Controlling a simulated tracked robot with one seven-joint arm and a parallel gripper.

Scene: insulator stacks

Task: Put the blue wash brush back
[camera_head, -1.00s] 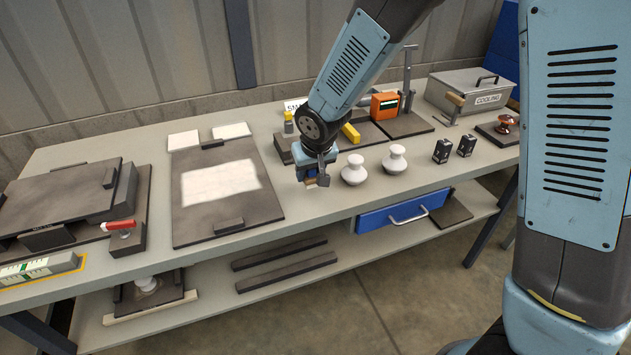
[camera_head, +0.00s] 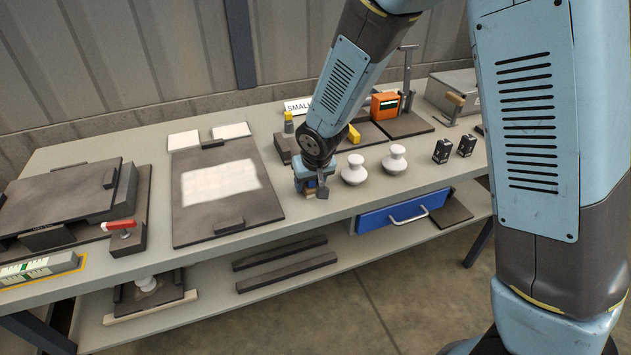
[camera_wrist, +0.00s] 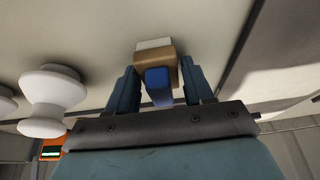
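The blue wash brush has a blue handle (camera_wrist: 158,82), a tan block (camera_wrist: 155,56) and a pale end (camera_wrist: 153,43). In the wrist view, it lies between the two fingers of my gripper (camera_wrist: 159,78), with the fingertips close along the sides of the block. Whether both fingers press on it cannot be told. In the head view, my gripper (camera_head: 312,189) is low over the front of the bench, left of the white insulators, and hides most of the brush. A bit of tan shows beneath it.
Two white insulators (camera_head: 354,170) (camera_head: 395,159) stand close to the right of my gripper. A dark board with a white sheet (camera_head: 220,184) lies to the left. A blue drawer (camera_head: 402,214) is below the bench top.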

